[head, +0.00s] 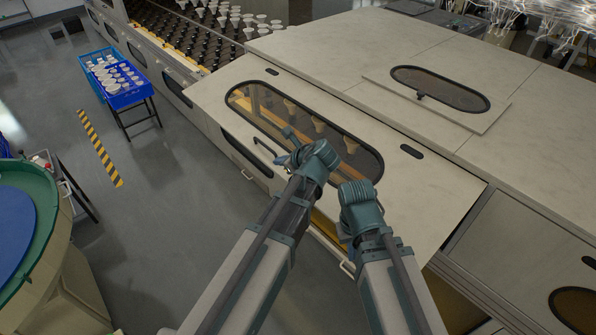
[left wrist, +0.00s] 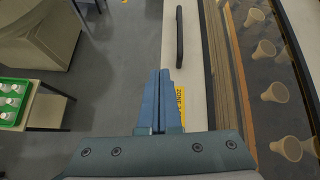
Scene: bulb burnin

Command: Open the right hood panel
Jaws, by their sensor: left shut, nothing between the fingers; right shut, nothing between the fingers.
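A pale hood panel (head: 421,193) with a long rounded window (head: 347,152) covers the near part of the machine. Pale cones show through this window, also in the left wrist view (left wrist: 275,93). A dark bar handle (head: 268,149) is on the panel's front side; it also shows in the left wrist view (left wrist: 179,38). My left gripper (head: 286,160) is shut and empty beside the handle's near end; in the left wrist view its fingertips (left wrist: 160,72) are left of and short of the handle. My right gripper (head: 350,250) is shut, mostly hidden behind its wrist.
A second oval window (head: 440,90) with a small knob is on the raised panel behind. Blue crates (head: 123,93) stand on a stand at the left. A round green-rimmed table (head: 42,225) is at the lower left. The grey floor (head: 165,210) between is clear.

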